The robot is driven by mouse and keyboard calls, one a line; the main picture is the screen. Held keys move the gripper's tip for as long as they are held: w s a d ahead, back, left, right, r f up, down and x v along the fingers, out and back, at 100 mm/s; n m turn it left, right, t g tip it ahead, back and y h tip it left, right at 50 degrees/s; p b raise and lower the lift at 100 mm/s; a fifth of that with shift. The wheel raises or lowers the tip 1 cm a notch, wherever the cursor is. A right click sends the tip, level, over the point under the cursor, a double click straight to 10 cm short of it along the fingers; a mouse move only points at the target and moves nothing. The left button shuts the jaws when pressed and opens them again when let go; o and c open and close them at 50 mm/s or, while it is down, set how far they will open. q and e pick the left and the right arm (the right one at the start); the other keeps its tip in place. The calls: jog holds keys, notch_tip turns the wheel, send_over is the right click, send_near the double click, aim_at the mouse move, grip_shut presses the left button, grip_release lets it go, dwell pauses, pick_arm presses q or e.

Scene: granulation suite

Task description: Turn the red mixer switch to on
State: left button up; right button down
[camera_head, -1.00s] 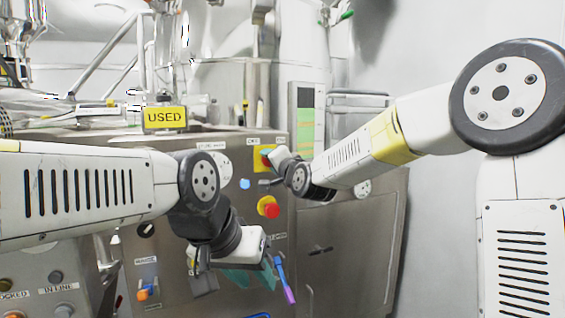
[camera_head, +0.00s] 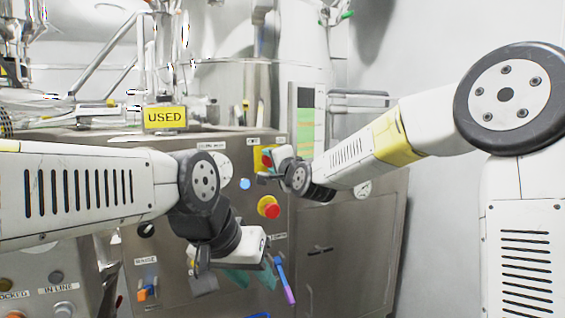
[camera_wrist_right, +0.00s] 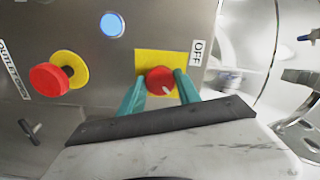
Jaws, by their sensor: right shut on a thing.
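The red mixer switch (camera_wrist_right: 160,80) is a round red knob with a small white mark, on a yellow plate (camera_wrist_right: 145,58) beside a label reading OFF (camera_wrist_right: 198,52). In the right wrist view the two teal fingers of my right gripper (camera_wrist_right: 160,88) stand on either side of the knob and are shut on it. In the head view the yellow plate (camera_head: 259,158) shows at the steel panel, partly hidden by my right gripper (camera_head: 268,164). My left gripper (camera_head: 252,280) hangs lower in front of the panel, its teal fingers apart and empty.
A red emergency-style button on a yellow base (camera_head: 269,207) sits below the switch; it also shows in the right wrist view (camera_wrist_right: 50,79). A blue round light (camera_head: 245,184) is close by. A blue and purple stick-like thing (camera_head: 285,280) is beside my left gripper. A yellow USED sign (camera_head: 165,117) stands above.

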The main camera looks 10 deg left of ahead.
jog(key=c, duration=0.9)
grip_release()
jog(key=shift+o, duration=0.2)
jog(key=v, duration=0.8)
jog(key=shift+w, duration=0.1)
